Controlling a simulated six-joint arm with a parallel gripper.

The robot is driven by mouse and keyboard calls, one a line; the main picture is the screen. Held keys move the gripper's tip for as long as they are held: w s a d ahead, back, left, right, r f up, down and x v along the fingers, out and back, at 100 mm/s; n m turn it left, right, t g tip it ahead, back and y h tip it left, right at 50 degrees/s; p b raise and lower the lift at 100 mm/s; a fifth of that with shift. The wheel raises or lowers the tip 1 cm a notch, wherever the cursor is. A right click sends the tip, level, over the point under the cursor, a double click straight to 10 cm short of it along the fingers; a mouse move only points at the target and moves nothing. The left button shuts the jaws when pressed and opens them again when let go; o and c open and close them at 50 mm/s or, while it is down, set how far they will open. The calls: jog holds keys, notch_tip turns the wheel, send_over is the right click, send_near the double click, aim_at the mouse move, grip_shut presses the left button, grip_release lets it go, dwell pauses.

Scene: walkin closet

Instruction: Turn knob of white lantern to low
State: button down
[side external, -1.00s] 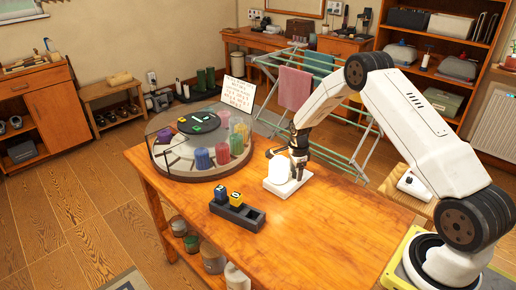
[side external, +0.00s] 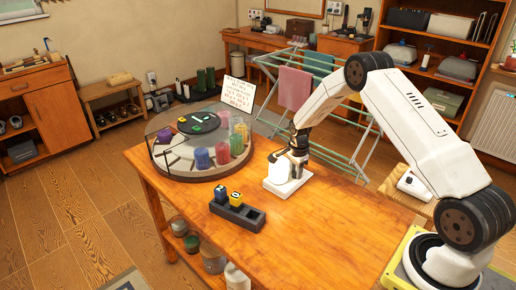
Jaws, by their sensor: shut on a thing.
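The white lantern (side external: 281,170) stands upright on its flat white base (side external: 287,187) on the wooden workbench, right of the round display. My gripper (side external: 298,155) points down at the lantern's right and back side, close against it. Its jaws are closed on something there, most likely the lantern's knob. The knob itself is too small and hidden by the gripper to make out, so its setting cannot be told.
A round glass-walled turntable (side external: 185,168) with several coloured candles stands on the bench's back left. A black tray (side external: 237,214) with a blue and a yellow block is in front. A drying rack (side external: 335,120) stands behind. The bench's front right (side external: 330,235) is clear.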

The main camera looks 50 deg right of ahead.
aim_at(295, 174)
jog(key=shift+c, duration=2)
grip_release()
jog(key=shift+r, duration=0.1)
jog(key=shift+r, duration=3.8)
jog(key=shift+s+a+r+n, duration=0.1)
jog(key=shift+a+r+n, duration=0.2)
jog(key=shift+a, duration=0.15)
jog(key=s+a+r+n+t, duration=0.1)
jog(key=s+a+r+n, duration=0.25)
jog(key=a+n, duration=0.2)
jog(key=s+a+r+n, duration=0.3)
jog(key=s+a+n, duration=0.15)
jog(key=a, duration=0.25)
jog(key=s+a+r+n+t, duration=0.1)
jog(key=s+a+r+n, duration=0.1)
jog(key=s+a+n, duration=0.5)
jog(key=s+n, duration=0.3)
jog(key=s, duration=0.1)
jog(key=shift+s+a+t, duration=0.2)
jog(key=shift+s+t, duration=0.1)
jog(key=shift+s, duration=0.05)
